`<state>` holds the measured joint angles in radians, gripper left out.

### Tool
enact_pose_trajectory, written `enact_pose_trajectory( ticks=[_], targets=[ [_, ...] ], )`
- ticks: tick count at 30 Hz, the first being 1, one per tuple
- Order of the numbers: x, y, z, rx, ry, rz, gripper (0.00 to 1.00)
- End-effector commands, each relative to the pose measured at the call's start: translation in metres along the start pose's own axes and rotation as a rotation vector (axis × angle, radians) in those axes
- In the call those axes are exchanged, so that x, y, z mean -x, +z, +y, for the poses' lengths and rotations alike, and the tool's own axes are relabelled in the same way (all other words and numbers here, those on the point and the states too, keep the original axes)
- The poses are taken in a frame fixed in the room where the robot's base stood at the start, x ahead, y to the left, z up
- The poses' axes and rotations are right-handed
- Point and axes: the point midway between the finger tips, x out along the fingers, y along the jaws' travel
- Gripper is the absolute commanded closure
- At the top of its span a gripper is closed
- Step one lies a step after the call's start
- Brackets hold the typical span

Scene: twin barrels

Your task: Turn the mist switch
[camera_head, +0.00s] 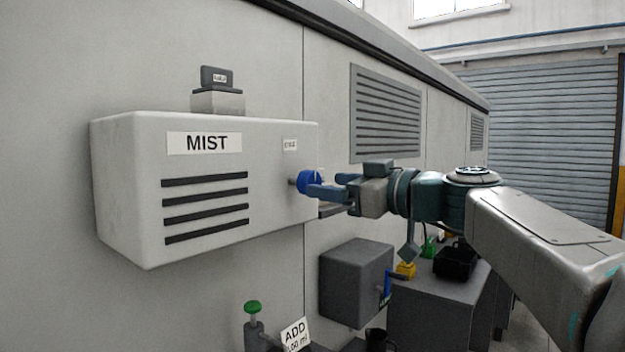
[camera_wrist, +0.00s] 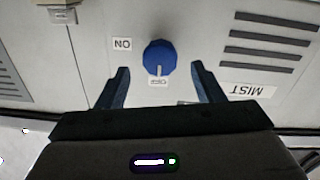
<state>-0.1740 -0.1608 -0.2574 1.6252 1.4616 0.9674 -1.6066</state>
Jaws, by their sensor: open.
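In the wrist view, the knob (camera_wrist: 160,54) has a white pointer line toward a small label (camera_wrist: 158,82) that seems to read OFF. An ON label (camera_wrist: 122,44) sits to its left. My gripper (camera_head: 322,189) is level with the knob and right in front of it. In the wrist view, its dark blue fingers (camera_wrist: 160,70) are open, one on each side of the knob, with gaps to it. Contact cannot be seen.
A small grey labelled unit (camera_head: 217,92) sits on top of the MIST box. Below are a dark grey box (camera_head: 355,282) with a blue handle, a green-topped valve (camera_head: 253,307) and an ADD sign (camera_head: 295,335). A vent grille (camera_head: 385,112) is on the wall behind my gripper.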

Motion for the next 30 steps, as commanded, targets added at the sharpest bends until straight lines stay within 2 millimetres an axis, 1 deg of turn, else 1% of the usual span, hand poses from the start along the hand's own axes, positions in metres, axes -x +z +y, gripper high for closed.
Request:
enact_pose_trajectory(
  ticks=[1, 3, 6, 9, 14, 21, 23, 24, 26, 30],
  targets=[
    [-0.012, -0.001, 0.0, -0.001, -0.004, -0.002, 0.39],
    [-0.024, -0.001, 0.0, 0.0, -0.003, -0.002, 0.39],
    [-0.039, -0.001, -0.001, -0.001, -0.003, -0.001, 0.39],
    [-0.049, 0.0, -0.001, -0.001, -0.003, -0.001, 0.39],
    [-0.055, 0.0, -0.001, 0.0, -0.002, 0.0, 0.39],
    [-0.056, 0.0, -0.001, 0.0, -0.003, 0.0, 0.39],
    [-0.056, 0.0, -0.001, 0.0, -0.003, 0.0, 0.56],
    [-0.056, 0.0, -0.001, 0.0, -0.003, 0.0, 0.67],
    [-0.056, 0.0, -0.001, 0.0, -0.003, 0.0, 0.83],
    [-0.054, 0.001, 0.0, -0.001, -0.002, -0.001, 0.83]
  ],
)
